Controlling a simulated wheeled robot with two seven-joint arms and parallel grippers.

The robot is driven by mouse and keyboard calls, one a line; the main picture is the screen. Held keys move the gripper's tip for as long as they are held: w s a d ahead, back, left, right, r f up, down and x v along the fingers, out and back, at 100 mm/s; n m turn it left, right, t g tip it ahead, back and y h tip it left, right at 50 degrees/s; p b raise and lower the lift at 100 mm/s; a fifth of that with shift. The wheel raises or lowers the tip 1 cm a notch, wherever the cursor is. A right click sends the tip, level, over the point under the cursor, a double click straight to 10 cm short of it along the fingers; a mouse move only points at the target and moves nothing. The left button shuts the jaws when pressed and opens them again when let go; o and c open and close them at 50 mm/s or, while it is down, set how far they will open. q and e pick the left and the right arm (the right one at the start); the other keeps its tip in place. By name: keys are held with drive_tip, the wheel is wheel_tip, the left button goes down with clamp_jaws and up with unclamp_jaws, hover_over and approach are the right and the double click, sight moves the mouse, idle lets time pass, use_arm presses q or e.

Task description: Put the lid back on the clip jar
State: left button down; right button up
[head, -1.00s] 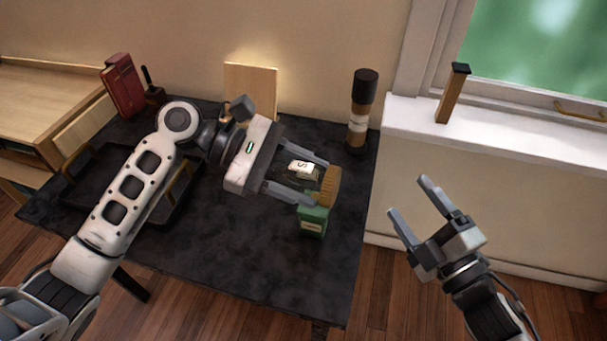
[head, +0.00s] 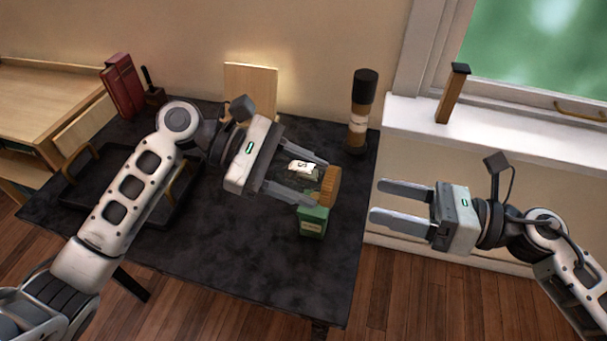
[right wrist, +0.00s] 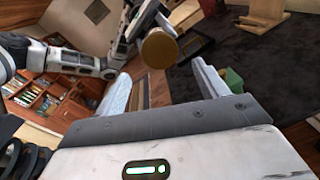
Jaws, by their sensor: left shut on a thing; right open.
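My left gripper (head: 318,184) is shut on a round wooden lid (head: 331,186), held on edge above the right part of the dark table. The lid's flat face also shows in the right wrist view (right wrist: 159,48). A small jar with a pale label (head: 302,169) shows between the left fingers, partly hidden; I cannot tell what is in it. A green labelled container (head: 313,222) stands just below the lid and also shows in the right wrist view (right wrist: 233,80). My right gripper (head: 376,203) is open and empty, right of the table edge, its fingers pointing left toward the lid.
The dark table (head: 250,260) is clear at the front. A black tray (head: 90,190) lies on its left, partly behind my left arm. Red books (head: 123,86), a wooden board (head: 262,88) and a tall dark-capped bottle (head: 359,110) stand at the back. The windowsill (head: 410,120) is at right.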

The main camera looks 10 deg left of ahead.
sight(336, 188)
drive_tip(key=x, duration=0.7)
drive_tip(key=c, duration=1)
drive_tip(key=m, duration=1.1)
drive_tip(key=o, duration=1.2)
drive_tip(key=v, duration=1.2)
drive_tip(key=shift+m, duration=0.3)
